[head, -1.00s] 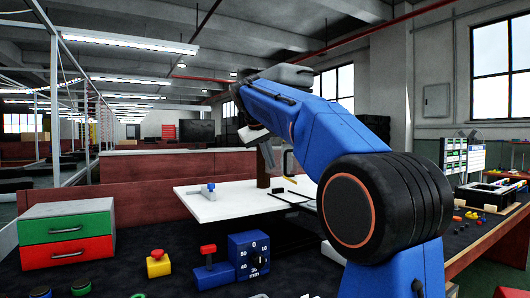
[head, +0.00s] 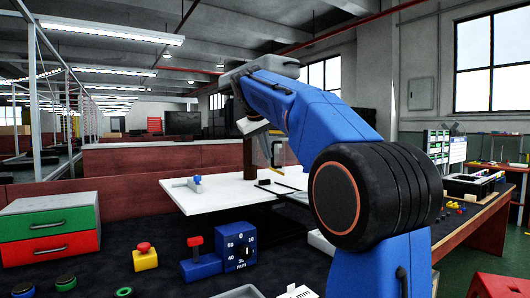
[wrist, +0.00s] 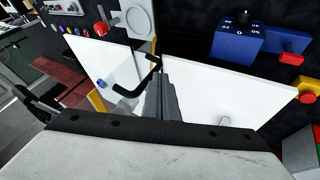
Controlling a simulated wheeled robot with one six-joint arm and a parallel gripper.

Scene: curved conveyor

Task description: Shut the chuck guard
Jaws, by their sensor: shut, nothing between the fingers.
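I cannot pick out the chuck guard for certain. A thin yellow piece (head: 291,150) shows beside my gripper (head: 277,155), which hangs over the back of the board. In the wrist view, my gripper (wrist: 161,66) is shut and empty over the white surface (wrist: 215,95). A black bent bar (wrist: 132,88) lies just left of the fingers; whether they touch it I cannot tell. My arm hides the board's right part in the head view.
A green and red drawer box (head: 50,230) stands at the left. A yellow block with a red button (head: 145,258), a red-topped blue switch (head: 198,260) and a blue dial box (head: 238,246) stand in front of the board. A blue-knobbed piece (head: 194,183) sits on its left side.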

